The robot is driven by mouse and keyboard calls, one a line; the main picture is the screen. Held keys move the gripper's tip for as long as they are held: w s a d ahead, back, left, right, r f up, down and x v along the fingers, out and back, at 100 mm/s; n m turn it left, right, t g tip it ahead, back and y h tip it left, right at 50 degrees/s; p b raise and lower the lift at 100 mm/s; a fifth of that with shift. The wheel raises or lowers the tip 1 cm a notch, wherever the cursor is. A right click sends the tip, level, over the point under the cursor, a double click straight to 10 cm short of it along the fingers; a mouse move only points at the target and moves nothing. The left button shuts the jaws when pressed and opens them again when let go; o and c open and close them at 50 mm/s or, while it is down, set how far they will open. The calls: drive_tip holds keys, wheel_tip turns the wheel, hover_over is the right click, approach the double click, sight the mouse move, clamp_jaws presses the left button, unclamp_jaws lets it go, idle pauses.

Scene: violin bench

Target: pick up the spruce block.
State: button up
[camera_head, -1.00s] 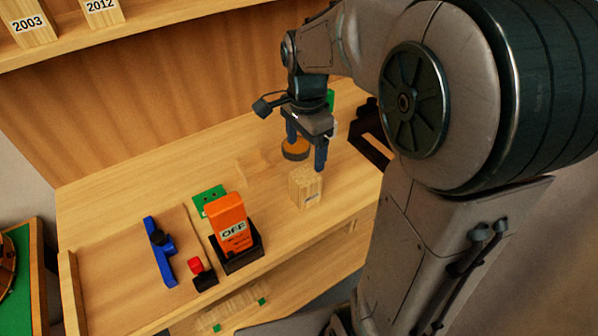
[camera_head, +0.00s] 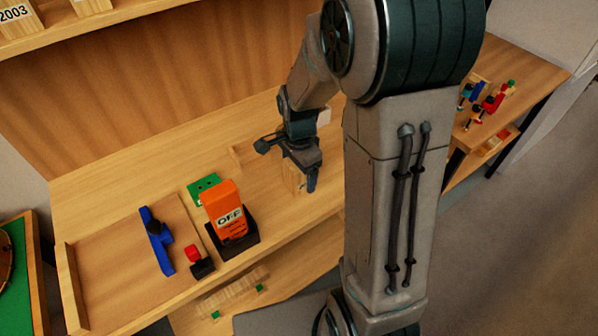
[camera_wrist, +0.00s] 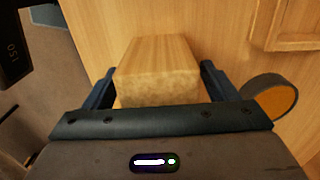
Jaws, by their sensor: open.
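The spruce block (camera_wrist: 155,60) is a pale wooden block with straight grain on its long face and a rougher near end. In the wrist view it lies between the two fingers of my gripper (camera_wrist: 158,76), with a narrow gap visible on each side. In the head view my gripper (camera_head: 299,178) is open and low over the bench, down around the block. Only a small part of the block (camera_head: 291,181) shows there; the fingers and wrist hide the rest.
A round dark-rimmed piece with an amber face (camera_wrist: 273,97) is close to the right finger. Left of my gripper on the bench (camera_head: 120,190) are an orange OFF block (camera_head: 225,205) in a black holder, a green plate (camera_head: 203,188), a blue tool (camera_head: 156,243) and a red-topped piece (camera_head: 196,257).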

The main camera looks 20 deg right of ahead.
drive_tip(key=shift+f, duration=0.4)
drive_tip(key=shift+c, duration=0.3)
drive_tip(key=c, duration=1.1)
drive_tip(key=shift+r, duration=0.1)
